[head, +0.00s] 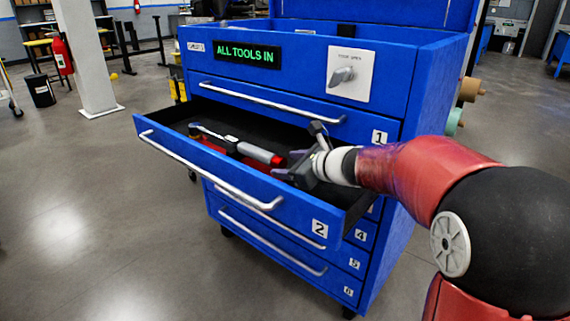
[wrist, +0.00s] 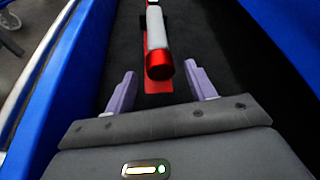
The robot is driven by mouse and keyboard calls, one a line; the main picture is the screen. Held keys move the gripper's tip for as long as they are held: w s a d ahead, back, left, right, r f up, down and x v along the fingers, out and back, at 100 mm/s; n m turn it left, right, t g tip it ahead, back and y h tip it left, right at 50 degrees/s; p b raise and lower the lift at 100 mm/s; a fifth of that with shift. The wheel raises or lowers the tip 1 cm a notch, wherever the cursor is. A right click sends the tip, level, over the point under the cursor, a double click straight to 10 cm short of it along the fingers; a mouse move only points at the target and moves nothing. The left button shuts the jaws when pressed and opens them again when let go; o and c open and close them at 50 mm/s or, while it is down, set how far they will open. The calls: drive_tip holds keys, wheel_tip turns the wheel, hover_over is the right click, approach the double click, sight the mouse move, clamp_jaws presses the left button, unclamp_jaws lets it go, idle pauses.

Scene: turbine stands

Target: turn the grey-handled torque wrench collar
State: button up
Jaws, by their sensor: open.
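The torque wrench (head: 245,149) lies in the open drawer 2 of the blue tool cabinet, with a grey handle and a red collar (head: 277,160) at its near end. In the wrist view the grey handle (wrist: 156,28) points toward me and ends in the red collar (wrist: 159,67). My gripper (head: 290,164) is in the drawer at the collar end. In the wrist view its two purple fingers (wrist: 161,86) are open, one on each side of the collar's end, with gaps visible. I cannot tell how far above the drawer floor they are.
The drawer front (head: 185,168) and its side walls surround my gripper closely. A red patch (wrist: 155,88) lies under the wrench on the dark drawer liner. The cabinet (head: 290,62) has a lit "ALL TOOLS IN" sign and a grey knob (head: 343,75). Open floor lies left.

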drive_tip(key=shift+x, duration=0.75)
drive_tip(key=c, duration=1)
drive_tip(key=shift+f+b, duration=0.25)
drive_tip(key=shift+b, duration=0.65)
drive_tip(key=n+t+b, duration=0.1)
drive_tip(key=b, duration=0.2)
drive_tip(key=shift+s+f, duration=0.1)
drive_tip(key=shift+f, duration=0.05)
drive_tip(key=n+b, duration=0.1)
drive_tip(key=b, duration=0.3)
drive_tip(key=shift+a+n+t+h, duration=0.1)
drive_tip(key=shift+n+t+h, duration=0.2)
drive_tip(key=shift+t+h, duration=0.1)
drive_tip(key=shift+r+n+b, duration=0.3)
drive_tip(key=shift+b, duration=0.15)
